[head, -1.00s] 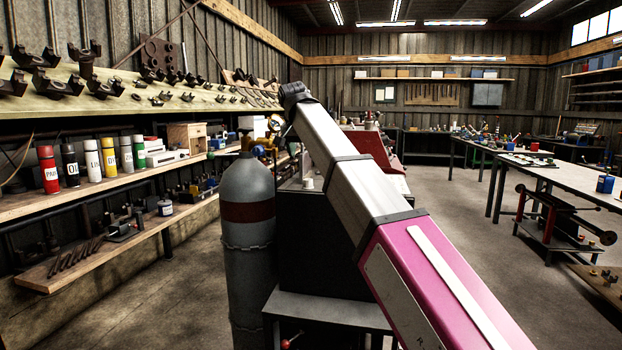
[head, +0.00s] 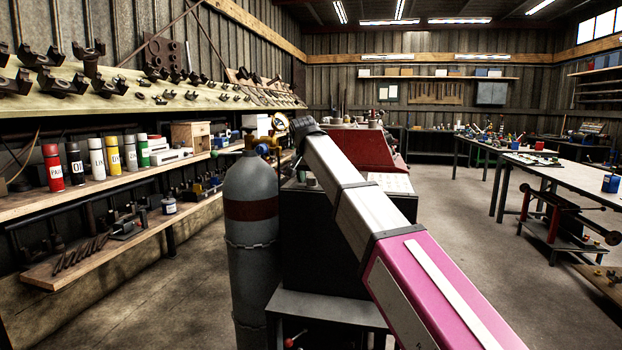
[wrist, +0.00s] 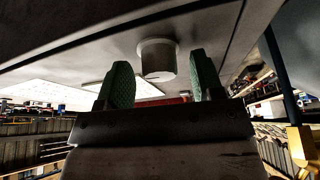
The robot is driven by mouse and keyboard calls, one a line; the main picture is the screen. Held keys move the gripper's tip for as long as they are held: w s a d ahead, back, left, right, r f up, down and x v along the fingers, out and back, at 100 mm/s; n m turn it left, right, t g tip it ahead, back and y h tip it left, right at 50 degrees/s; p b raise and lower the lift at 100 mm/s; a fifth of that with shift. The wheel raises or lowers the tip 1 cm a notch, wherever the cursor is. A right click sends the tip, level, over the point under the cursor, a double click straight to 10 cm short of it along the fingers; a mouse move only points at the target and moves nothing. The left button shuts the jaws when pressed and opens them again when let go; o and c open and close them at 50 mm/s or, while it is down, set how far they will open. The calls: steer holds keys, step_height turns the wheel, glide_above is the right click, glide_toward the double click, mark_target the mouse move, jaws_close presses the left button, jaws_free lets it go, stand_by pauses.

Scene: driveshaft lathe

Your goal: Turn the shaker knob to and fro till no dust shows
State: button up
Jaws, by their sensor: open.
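My gripper (wrist: 163,82) is open, with two green ribbed fingertips. The knob shows in the gap between the fingertips, closer to the right one. No contact with either finger can be seen, and I cannot tell how deep the knob sits between them. In the head view my silver and pink arm reaches over the dark cabinet, and my gripper is not clearly visible. Dust cannot be made out.
A grey gas cylinder (head: 250,240) stands close left of the dark cabinet (head: 318,245). A red machine (head: 350,150) is behind my arm. Shelves with bottles (head: 97,160) line the left wall.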

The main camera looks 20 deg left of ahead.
steer(key=c, duration=0.9)
steer(key=shift+c, duration=0.2)
